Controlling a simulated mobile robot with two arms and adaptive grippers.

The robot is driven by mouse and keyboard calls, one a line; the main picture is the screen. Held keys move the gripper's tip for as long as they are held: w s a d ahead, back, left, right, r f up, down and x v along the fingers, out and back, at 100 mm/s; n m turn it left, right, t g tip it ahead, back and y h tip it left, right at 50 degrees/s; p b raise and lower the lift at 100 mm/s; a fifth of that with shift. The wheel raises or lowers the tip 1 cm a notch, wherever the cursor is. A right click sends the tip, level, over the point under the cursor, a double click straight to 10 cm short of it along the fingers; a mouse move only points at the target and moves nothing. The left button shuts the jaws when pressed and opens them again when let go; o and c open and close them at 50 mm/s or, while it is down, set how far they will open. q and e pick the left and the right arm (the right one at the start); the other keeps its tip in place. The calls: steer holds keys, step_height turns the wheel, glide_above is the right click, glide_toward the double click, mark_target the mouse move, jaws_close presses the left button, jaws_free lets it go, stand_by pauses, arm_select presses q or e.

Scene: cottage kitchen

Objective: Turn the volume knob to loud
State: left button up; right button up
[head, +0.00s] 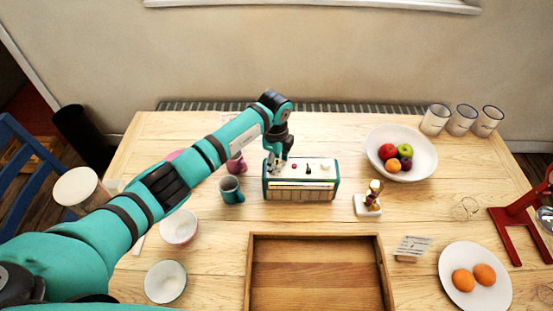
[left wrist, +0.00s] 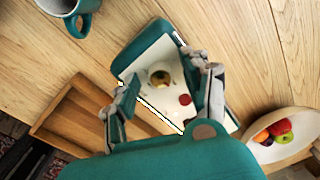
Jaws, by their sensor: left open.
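A teal radio (head: 300,196) with a pale top stands at the middle of the table. In the left wrist view, its top (left wrist: 146,67) carries a round brass knob (left wrist: 160,78) and a red button (left wrist: 185,99). My left gripper (head: 275,164) points down over the left end of the radio in the head view. In the left wrist view, its open fingers (left wrist: 166,80) are spread on either side of the brass knob, with a gap to it. In the head view the gripper hides the brass knob. I cannot make out volume markings. My right gripper is not in view.
Two mugs, one teal (head: 231,190) and one pink (head: 237,163), stand left of the radio. A small figurine (head: 368,203) stands to its right, with a fruit bowl (head: 428,147) behind. A wooden tray (head: 249,275) lies in front.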

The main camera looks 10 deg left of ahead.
arm_select(q)
jaws_close()
stand_by(0.3)
steer(key=shift+m, duration=0.3)
